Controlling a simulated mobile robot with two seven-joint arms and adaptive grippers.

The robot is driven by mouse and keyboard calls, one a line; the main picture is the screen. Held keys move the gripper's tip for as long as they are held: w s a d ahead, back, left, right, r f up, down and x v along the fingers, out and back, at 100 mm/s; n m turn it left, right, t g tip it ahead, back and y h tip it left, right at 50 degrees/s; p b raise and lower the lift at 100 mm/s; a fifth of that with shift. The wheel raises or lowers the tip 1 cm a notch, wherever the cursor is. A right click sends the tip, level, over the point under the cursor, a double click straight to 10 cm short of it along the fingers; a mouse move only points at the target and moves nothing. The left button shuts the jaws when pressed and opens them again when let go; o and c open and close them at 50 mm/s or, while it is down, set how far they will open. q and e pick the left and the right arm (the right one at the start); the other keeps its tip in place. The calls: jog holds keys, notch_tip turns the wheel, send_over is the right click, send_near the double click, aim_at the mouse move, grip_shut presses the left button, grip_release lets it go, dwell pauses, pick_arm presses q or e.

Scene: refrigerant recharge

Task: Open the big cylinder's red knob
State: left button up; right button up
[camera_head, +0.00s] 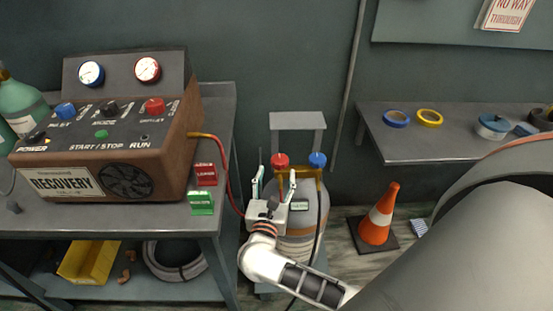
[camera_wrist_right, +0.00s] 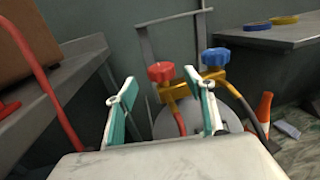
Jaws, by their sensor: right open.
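In the wrist view the red knob shows beyond and between the fingertips (camera_wrist_right: 163,88), nearer the right one. I see no contact with it. My left gripper is not in view.
The recovery machine (camera_head: 110,130) stands on the bench (camera_head: 222,180) at left. A red hose (camera_head: 231,180) runs from it toward the cylinder. An orange cone (camera_head: 378,215) stands at right below a shelf (camera_head: 415,145) with tape rolls. A handle frame (camera_head: 298,121) rises behind the knobs.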

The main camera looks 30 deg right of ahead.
aim_at(279, 166)
jog(key=x, duration=0.6)
jog(key=shift+w+d, duration=0.25)
jog(key=shift+d, duration=0.05)
jog(key=c, duration=1.1)
